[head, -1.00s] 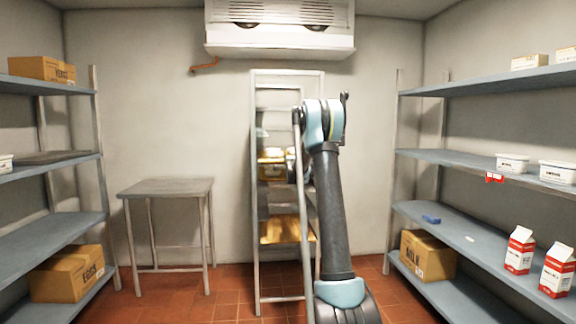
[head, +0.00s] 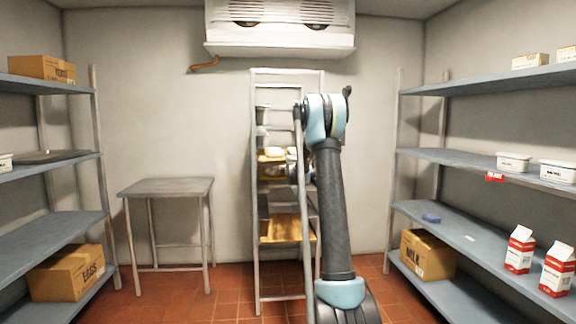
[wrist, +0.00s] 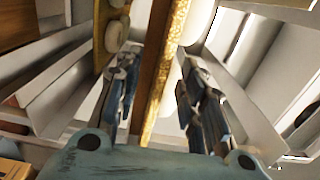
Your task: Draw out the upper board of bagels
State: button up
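The tall metal rack (head: 254,200) stands against the back wall. The upper golden board (head: 270,157) shows in it with pale bagels on top, partly behind the rack post and my arm. A lower golden board (head: 284,229) lies further down. My gripper (wrist: 160,98) is open in the wrist view, its dark fingers on either side of a board's edge (wrist: 158,75). A gap shows between the board and the right finger; contact on the left is unclear. A pale bagel (wrist: 200,32) sits on this board's golden face. Another bagel (wrist: 114,36) shows to the left, on a neighbouring board.
Metal rack rails flank the gripper in the wrist view. A small table (head: 165,187) stands left of the rack, its top bare. Shelves line both side walls, with an eggs box (head: 66,275), a milk box (head: 427,255) and cartons (head: 519,250). Tiled floor is clear between.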

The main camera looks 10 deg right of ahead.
jog(key=shift+s+a, duration=0.1)
jog(key=shift+s, duration=2.15)
jog(key=s+a+f+n+g+y, duration=0.1)
jog(key=s+f+n+g, duration=0.15)
jog(key=s, duration=0.85)
jog(key=s+a+f+n+g, duration=0.1)
jog(key=s+n+g, duration=0.25)
jog(key=s, duration=0.65)
jog(key=s+a+f+n+g+y, duration=0.15)
jog(key=s+n, duration=0.25)
jog(key=s, duration=0.7)
jog(key=s+d+f+n+g, duration=0.1)
jog(key=s+f+n+g, duration=0.1)
jog(key=s+f, duration=0.5)
jog(key=s+d+f+n+g+h, duration=0.1)
jog(key=s+f+n+g, duration=0.2)
jog(key=s, duration=1.7)
jog(key=s+d+f+n+g+h, duration=0.1)
jog(key=s+f+n+g, duration=0.2)
jog(key=s+f, duration=0.8)
jog(key=s, duration=0.2)
jog(key=shift+s, duration=0.35)
